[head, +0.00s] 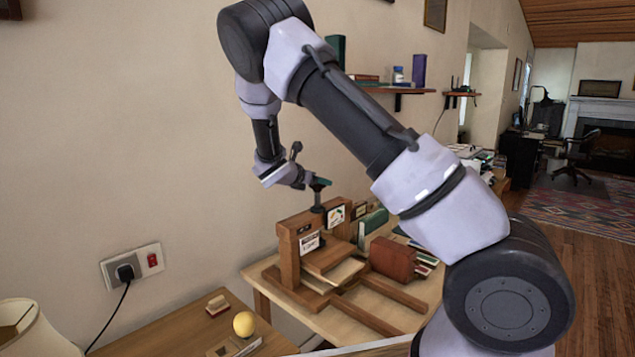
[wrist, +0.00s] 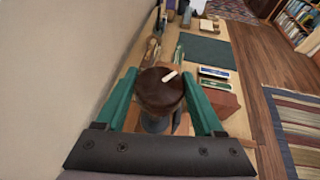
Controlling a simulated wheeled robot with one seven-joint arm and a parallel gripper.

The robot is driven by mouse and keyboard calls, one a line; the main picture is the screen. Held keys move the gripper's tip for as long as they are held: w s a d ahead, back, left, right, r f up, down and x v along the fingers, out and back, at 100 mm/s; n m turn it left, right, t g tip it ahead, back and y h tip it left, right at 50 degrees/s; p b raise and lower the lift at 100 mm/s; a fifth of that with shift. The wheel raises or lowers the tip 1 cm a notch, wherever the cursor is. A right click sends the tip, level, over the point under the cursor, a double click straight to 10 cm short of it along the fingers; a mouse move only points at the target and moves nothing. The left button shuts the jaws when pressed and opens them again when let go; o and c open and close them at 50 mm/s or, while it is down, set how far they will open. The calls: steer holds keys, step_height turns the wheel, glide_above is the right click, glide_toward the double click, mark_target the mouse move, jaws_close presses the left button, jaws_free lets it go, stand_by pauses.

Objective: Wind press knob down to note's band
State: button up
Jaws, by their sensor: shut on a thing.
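The wooden book press (head: 290,258) stands on the light wooden table, with a dark screw post (head: 317,207) rising from its top beam. My gripper (head: 319,184) is above the press at the top of this post. In the wrist view, the round dark brown knob (wrist: 152,96) has a pale mark on top. My gripper's green fingers (wrist: 158,78) are shut on the knob from both sides. A white card (head: 310,243) with dark markings is on the press front. Another card (head: 335,216) with coloured marks is by the post. Their details are too small to read.
A reddish-brown block (head: 392,259) and several books lie right of the press. A yellow ball (head: 244,324) sits on the nearer table. A wall socket (head: 132,269) with a black plug is at the left. The wall runs close behind the press.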

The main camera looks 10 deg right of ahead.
steer(key=shift+m+g, duration=0.3)
steer(key=m+g+h, duration=0.3)
steer(key=m+g, duration=0.2)
steer(key=shift+w+g, duration=0.1)
steer(key=shift+g, duration=0.2)
steer(key=shift+r+m+g+h, duration=0.1)
steer(key=shift+m+g+h, duration=0.2)
steer(key=shift+m+g, duration=2.9)
steer(key=shift+g, duration=0.3)
steer(key=o, duration=1.4)
steer(key=shift+c, duration=0.2)
step_height(320, 180, up, 10)
steer(key=shift+f, duration=0.1)
